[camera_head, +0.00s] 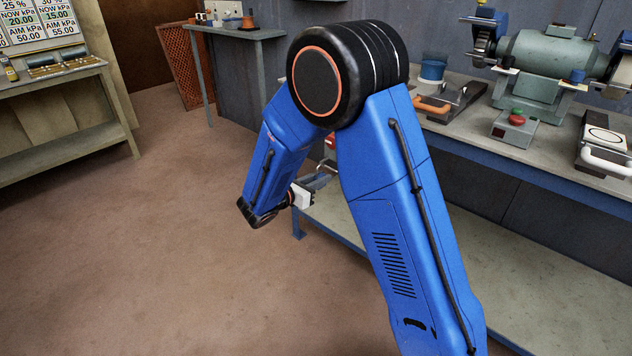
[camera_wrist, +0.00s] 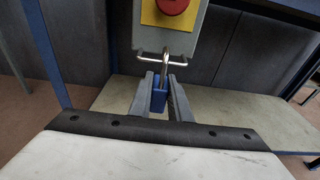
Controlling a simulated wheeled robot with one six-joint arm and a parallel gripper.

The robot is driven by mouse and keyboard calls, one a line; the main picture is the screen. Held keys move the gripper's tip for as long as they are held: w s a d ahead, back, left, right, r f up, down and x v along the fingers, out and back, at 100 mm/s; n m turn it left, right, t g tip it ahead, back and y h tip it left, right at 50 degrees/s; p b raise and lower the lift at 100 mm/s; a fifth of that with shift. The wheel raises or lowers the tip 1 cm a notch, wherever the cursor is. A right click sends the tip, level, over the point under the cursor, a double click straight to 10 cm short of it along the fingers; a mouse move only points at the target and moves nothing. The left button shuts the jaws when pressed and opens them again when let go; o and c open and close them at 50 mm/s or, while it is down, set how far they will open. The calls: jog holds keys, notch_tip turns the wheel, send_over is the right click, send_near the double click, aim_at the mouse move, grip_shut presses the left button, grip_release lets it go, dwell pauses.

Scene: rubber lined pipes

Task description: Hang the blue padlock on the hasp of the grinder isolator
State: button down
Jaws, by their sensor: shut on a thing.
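The blue padlock (camera_wrist: 159,100) is upright between the two grey fingers of my gripper (camera_wrist: 161,82) in the wrist view, and the gripper is shut on its body. Its silver shackle (camera_wrist: 164,72) points up and overlaps the metal hasp bar (camera_wrist: 145,57). I cannot tell whether the shackle is around the bar or only in front of it. The hasp hangs under the grey isolator box (camera_wrist: 198,28), which has a yellow plate (camera_wrist: 150,14) and a red knob (camera_wrist: 173,4). In the head view my arm hides the padlock and most of the isolator; my gripper (camera_head: 318,183) shows partly.
The workbench (camera_head: 480,143) carries a grinder (camera_head: 540,62), a red-and-green button box (camera_head: 514,126), a blue pot (camera_head: 432,69) and orange- and white-handled tools. A lower shelf (camera_wrist: 240,118) lies beneath the isolator. The floor (camera_head: 130,250) at left is clear.

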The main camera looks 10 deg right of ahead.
jog(key=shift+f+x, duration=0.25)
jog(key=shift+x, duration=0.85)
jog(key=shift+f+x, duration=0.3)
jog(key=shift+x, duration=0.8)
jog(key=c, duration=1.6)
grip_release()
jog(key=shift+o, duration=0.2)
jog(key=shift+s+a, duration=0.1)
jog(key=shift+a, duration=0.05)
